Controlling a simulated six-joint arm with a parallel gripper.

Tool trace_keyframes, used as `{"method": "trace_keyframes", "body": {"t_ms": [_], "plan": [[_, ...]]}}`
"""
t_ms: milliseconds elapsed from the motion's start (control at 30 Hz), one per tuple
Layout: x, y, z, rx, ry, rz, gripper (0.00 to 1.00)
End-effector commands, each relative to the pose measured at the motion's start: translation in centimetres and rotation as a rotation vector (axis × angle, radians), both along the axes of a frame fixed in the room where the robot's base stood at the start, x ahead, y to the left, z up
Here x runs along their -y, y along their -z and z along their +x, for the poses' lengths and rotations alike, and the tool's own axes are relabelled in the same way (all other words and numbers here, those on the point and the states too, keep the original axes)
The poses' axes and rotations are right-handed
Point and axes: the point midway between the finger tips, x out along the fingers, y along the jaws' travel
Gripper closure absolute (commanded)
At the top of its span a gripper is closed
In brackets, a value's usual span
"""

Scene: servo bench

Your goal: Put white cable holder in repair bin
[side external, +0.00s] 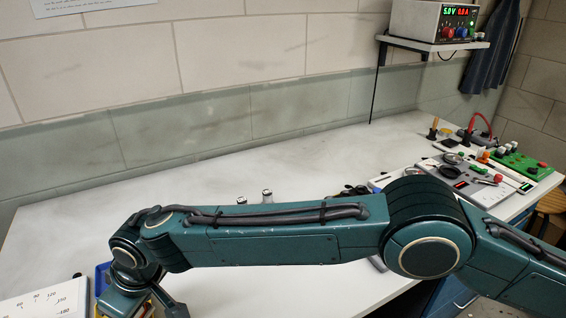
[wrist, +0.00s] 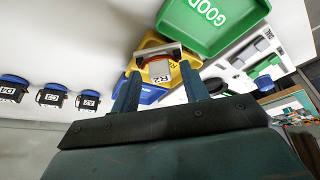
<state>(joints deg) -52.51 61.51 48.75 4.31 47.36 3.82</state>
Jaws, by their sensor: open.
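I cannot tell whether the fingers touch the piece. I cannot tell for sure which thing is the white cable holder or which bin is the repair bin. In the side view my gripper sits low at the left, mostly hidden, by a blue bin edge (side external: 102,276).
A green GOOD tray (wrist: 213,22) is beside the yellow bin. Several blue-and-black labelled units (wrist: 48,97) stand in a row at left. Small white stubs (side external: 267,195) show behind my arm. Tools and a green board (side external: 520,165) are at right; the bench's back middle is clear.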

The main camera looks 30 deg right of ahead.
Motion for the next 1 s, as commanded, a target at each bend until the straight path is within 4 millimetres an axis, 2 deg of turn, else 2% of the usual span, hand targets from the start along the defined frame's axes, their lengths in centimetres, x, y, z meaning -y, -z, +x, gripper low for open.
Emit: {"method": "trace_keyframes", "body": {"t_ms": [267, 700, 1000], "plan": [[0.8, -2.7, -0.8, 0.001, 0.000, 0.001, 0.55], [2.5, -8.8, -2.6, 0.002, -0.001, 0.002, 0.55], [3.1, -10.6, -3.2, 0.001, -0.001, 0.000, 0.55]]}}
